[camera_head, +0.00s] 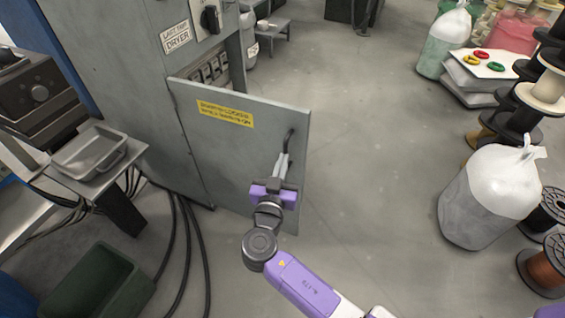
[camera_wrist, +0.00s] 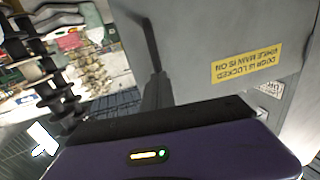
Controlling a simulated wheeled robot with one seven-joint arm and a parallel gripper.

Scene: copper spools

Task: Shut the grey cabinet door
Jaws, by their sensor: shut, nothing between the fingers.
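The grey cabinet door (camera_head: 230,160) stands open, swung out from the grey cabinet (camera_head: 135,75), with a yellow label on its face. Its dark handle (camera_head: 289,140) is near the free edge. My gripper (camera_head: 283,160) is shut and empty at the handle, its fingertips close to the handle's lower end; I cannot tell whether they touch it. In the wrist view the door (camera_wrist: 215,45) fills the upper right, and the dark handle (camera_wrist: 150,45) rises just beyond my fingers (camera_wrist: 157,85).
Behind the door, switches (camera_head: 210,70) show in the cabinet opening. A metal tray (camera_head: 90,152) on a stand and a green bin (camera_head: 98,285) are at left, with black cables on the floor. Sacks (camera_head: 490,200) and spools (camera_head: 545,265) stand at right. The middle floor is clear.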

